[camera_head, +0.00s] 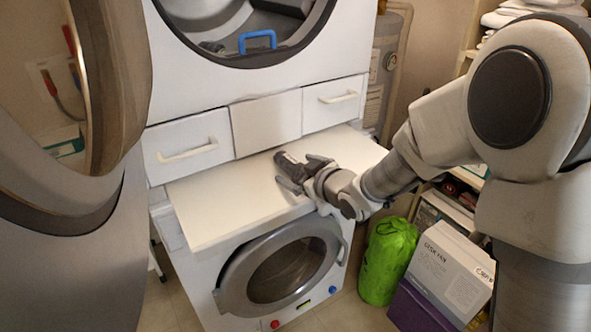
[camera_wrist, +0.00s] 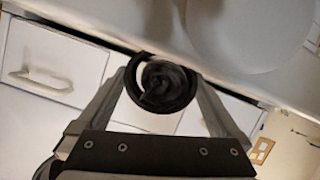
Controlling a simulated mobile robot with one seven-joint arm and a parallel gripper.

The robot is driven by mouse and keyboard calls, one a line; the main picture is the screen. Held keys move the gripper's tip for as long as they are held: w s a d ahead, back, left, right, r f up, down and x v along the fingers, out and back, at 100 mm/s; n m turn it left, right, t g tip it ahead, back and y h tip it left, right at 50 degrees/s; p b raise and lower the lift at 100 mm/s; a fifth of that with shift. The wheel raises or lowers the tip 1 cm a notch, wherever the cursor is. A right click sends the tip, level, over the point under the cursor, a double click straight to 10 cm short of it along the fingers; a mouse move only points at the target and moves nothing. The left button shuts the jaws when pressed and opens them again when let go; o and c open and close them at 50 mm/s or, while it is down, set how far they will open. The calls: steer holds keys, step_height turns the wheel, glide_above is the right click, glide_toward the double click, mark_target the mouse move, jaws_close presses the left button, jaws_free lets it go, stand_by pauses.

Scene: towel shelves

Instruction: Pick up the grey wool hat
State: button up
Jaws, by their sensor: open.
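A dark grey rolled-up thing (camera_head: 289,164), which looks like the grey wool hat, lies on the white pull-out shelf (camera_head: 222,208) between the two machines. My gripper (camera_head: 300,172) reaches in from the right, low over the shelf, with its fingers open on either side of the near end of the roll. In the wrist view the roll (camera_wrist: 163,86) shows end-on as a dark round coil between the two fingertips of my gripper (camera_wrist: 165,80). Whether the fingers touch it cannot be told. My gripper hides part of it.
White drawers (camera_head: 187,149) stand behind the shelf, and the upper machine has a blue-handled thing (camera_head: 257,41) inside. Its open door (camera_head: 110,80) fills the left. A green bag (camera_head: 388,262) and a fan box (camera_head: 450,270) stand at the lower right. The shelf's left part is clear.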

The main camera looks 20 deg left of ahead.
steer(key=c, duration=1.4)
steer(key=shift+c, duration=0.8)
steer(key=shift+r, duration=0.1)
